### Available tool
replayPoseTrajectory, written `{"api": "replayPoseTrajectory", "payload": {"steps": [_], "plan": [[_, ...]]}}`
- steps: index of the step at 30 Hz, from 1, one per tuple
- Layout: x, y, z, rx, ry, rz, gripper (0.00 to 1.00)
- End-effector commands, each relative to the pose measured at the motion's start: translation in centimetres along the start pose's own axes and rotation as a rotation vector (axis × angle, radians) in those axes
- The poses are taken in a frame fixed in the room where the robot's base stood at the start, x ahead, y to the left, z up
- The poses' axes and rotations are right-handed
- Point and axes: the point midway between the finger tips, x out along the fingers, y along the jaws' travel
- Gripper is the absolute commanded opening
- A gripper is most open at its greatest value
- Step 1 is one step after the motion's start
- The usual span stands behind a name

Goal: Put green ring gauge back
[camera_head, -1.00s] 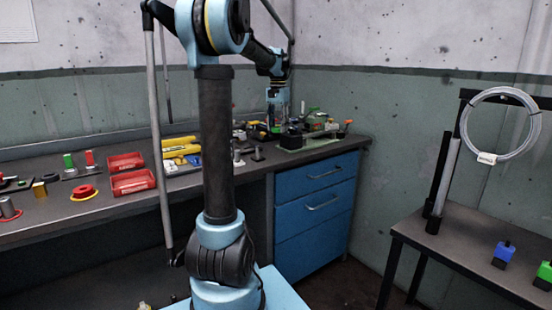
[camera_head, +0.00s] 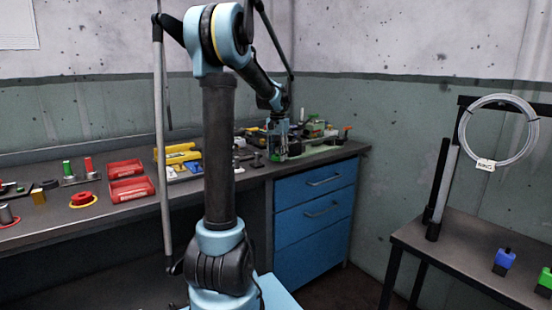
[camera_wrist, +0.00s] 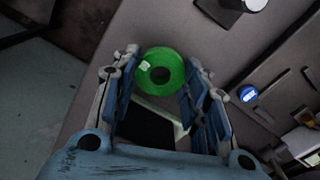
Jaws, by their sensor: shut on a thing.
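The green ring gauge (camera_wrist: 177,62) shows in the wrist view as a thick green ring with a dark centre hole and a small pale label. My gripper (camera_wrist: 160,72) has a finger on either side of it and is shut on it. In the head view my gripper (camera_head: 279,152) is low at the right end of the workbench (camera_head: 110,222), near a pale green mat (camera_head: 318,150). The ring is hard to make out there. Whether it touches the surface below, I cannot tell.
In the wrist view a dark block (camera_wrist: 222,10), a blue round piece (camera_wrist: 248,94) and other fixtures lie to the right. In the head view two red trays (camera_head: 130,188) and yellow tools stand left. Blue drawers (camera_head: 315,215) are below; a side table (camera_head: 470,250) stands right.

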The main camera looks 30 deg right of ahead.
Motion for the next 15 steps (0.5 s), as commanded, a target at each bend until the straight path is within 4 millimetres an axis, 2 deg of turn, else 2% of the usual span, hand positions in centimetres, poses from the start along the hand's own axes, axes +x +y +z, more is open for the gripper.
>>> {"api": "replayPoseTrajectory", "payload": {"steps": [3, 13, 14, 15], "plan": [[1.20, -0.01, 0.02, 0.000, 0.000, 0.000, 0.13], [1.47, -0.04, 0.05, -0.001, 0.000, 0.000, 0.13], [1.51, -0.05, 0.05, -0.001, 0.000, 0.000, 0.43], [1.49, -0.06, 0.06, -0.001, 0.000, 0.000, 0.53]]}}
